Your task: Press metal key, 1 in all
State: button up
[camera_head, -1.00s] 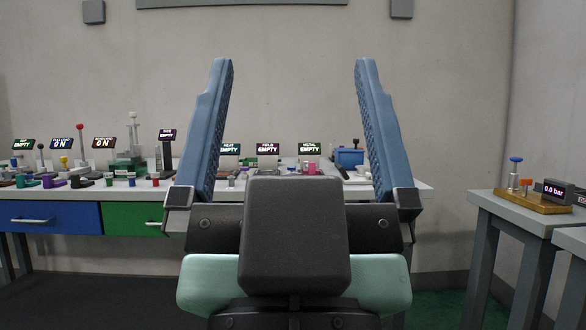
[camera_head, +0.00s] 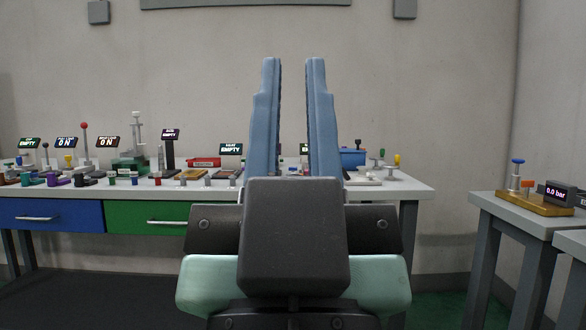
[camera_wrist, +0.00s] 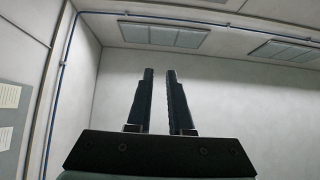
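My gripper (camera_head: 293,62) points up in front of the bench in the head view. Its two blue fingers stand close together with a narrow gap and nothing between them. The wrist view shows the same empty gap between the fingers (camera_wrist: 160,74), against wall and ceiling. The metal display (camera_head: 304,149) is mostly hidden behind the right finger; only a sliver shows. I cannot make out the metal key itself, as the fingers and my arm cover that part of the bench.
The bench (camera_head: 412,189) carries several small devices, displays and coloured knobs. A red block (camera_head: 204,162) and a blue box (camera_head: 353,158) stand on it. A side table (camera_head: 500,206) at right holds a gauge (camera_head: 556,193) reading 0.0 bar.

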grip_shut()
dwell(1.1)
notch_tip(320, 180, up, 38)
jog(key=p, duration=3.8)
jog(key=shift+r, duration=0.2)
jog(key=shift+w, duration=0.1)
